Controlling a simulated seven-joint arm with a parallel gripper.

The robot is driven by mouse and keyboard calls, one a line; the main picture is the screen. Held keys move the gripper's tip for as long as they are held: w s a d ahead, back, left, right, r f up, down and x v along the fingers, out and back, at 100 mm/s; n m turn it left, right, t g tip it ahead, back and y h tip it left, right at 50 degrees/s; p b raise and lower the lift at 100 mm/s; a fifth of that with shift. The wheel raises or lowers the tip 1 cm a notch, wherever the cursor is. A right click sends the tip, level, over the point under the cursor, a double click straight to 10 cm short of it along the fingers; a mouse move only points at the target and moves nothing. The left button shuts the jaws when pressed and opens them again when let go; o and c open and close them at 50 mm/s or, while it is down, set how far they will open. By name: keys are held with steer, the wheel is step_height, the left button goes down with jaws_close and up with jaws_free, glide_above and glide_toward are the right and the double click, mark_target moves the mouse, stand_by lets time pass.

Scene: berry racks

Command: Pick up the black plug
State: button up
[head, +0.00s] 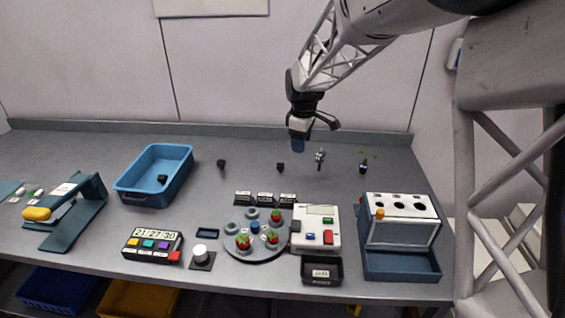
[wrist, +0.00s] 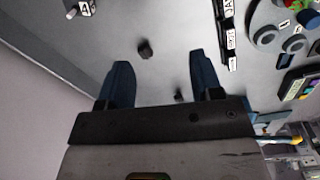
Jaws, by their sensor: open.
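A small black plug (head: 280,167) stands on the grey bench behind the labelled black holders. A second small black plug (head: 221,163) stands to its left, and a third black piece (head: 162,178) lies in the blue bin. My gripper (head: 298,147) is open and empty, raised above the bench near the first plug. In the wrist view, one black plug (wrist: 145,49) shows just beyond the gap between the blue fingers of my gripper (wrist: 160,62). Another dark plug (wrist: 179,96) shows between the fingers, partly hidden by the gripper body.
The blue bin (head: 127,188) is at left. Black labelled holders (head: 265,198), a round carousel (head: 232,220) with berries, a white device (head: 318,240) and a blue rack (head: 400,262) stand in front. A small metal fixture (head: 319,158) is right of the plugs. Bench around the plugs is clear.

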mark_target(279, 164)
steer(key=w+a+f+n, duration=0.1)
steer(key=w+a+f, duration=0.2)
steer(key=f, duration=0.1)
steer(key=w+a+f+n, duration=0.2)
steer(key=w+a+f, duration=0.1)
steer(key=w+a, duration=0.1)
steer(key=shift+w+a+f, duration=0.15)
steer(key=shift+f, duration=0.2)
steer(key=shift+f, duration=0.1)
steer(key=shift+f, duration=1.2)
steer(key=shift+f, duration=0.1)
steer(key=shift+w+a+f, duration=0.1)
steer(key=shift+w+f, duration=0.05)
steer(key=shift+f, duration=1.1)
steer(key=shift+w+a+f, duration=0.1)
steer(key=shift+f, duration=1.15)
steer(key=c, duration=1)
